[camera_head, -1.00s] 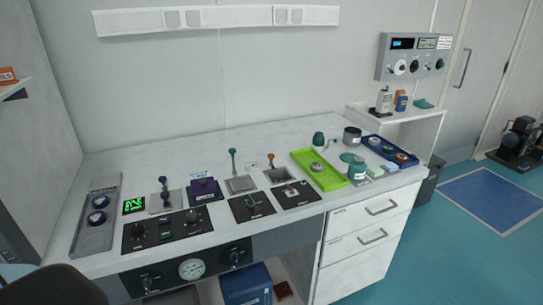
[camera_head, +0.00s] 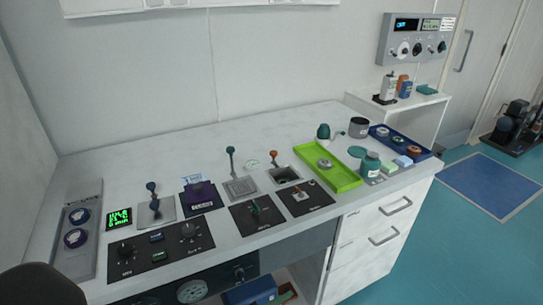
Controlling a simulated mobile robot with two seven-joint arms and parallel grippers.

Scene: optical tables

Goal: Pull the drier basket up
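Two upright-handled fittings are set in the white bench, and I cannot tell which is the drier basket. One has a teal-knobbed handle (camera_head: 231,160) beside a grey, grate-like plate (camera_head: 241,188). The other has an orange-knobbed handle (camera_head: 274,158) beside a square, dark opening (camera_head: 285,175). Both handles stand upright. What lies inside the dark opening is too small to make out. Neither of my grippers is in view.
Black control panels (camera_head: 160,250) fill the bench's front left. A green tray (camera_head: 341,178) and a blue tray (camera_head: 400,142) are at the right. A dark rounded shape (camera_head: 40,285) covers the lower left corner. The bench (camera_head: 130,160) is clear along the back.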

